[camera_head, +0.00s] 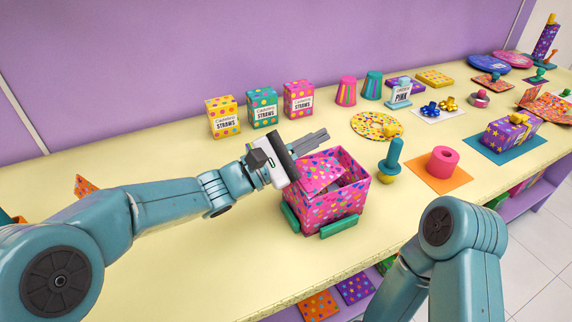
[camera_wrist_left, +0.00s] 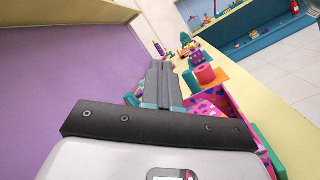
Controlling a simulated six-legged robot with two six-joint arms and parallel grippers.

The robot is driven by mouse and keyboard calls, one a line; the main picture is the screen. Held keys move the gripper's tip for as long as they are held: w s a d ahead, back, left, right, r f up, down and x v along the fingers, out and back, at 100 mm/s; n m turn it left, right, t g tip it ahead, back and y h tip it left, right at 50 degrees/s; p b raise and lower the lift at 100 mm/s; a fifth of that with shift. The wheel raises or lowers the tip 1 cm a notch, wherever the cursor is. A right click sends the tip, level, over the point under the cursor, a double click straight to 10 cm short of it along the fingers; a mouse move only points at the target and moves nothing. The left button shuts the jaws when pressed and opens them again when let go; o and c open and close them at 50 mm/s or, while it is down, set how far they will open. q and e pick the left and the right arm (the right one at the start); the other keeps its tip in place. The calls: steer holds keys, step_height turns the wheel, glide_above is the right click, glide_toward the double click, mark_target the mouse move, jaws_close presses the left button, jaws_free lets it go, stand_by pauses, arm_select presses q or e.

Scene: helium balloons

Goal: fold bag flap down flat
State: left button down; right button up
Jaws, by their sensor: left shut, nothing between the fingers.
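The pink bag (camera_head: 328,206) with coloured hearts stands upright and open-topped on the cream counter. A heart-patterned flap (camera_head: 318,176) slants across the left part of its opening. My left gripper (camera_head: 313,140) is shut and empty, with its fingers above the bag's back left rim, pointing right. I cannot tell whether they touch the bag. The left wrist view shows the shut fingers (camera_wrist_left: 163,82) and part of the bag (camera_wrist_left: 238,101) at the right. My right arm shows at the lower right, but its gripper is out of view.
Green blocks (camera_head: 339,226) sit against the bag's base. Straw boxes (camera_head: 262,108) stand behind. A teal-handled stamp (camera_head: 392,160) and a pink roll (camera_head: 443,162) on an orange mat (camera_head: 427,179) stand to the right. The counter front left of the bag is clear.

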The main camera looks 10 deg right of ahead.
arm_select(q)
steer(key=b+v, duration=0.3)
steer(key=v, duration=0.3)
stand_by(0.7)
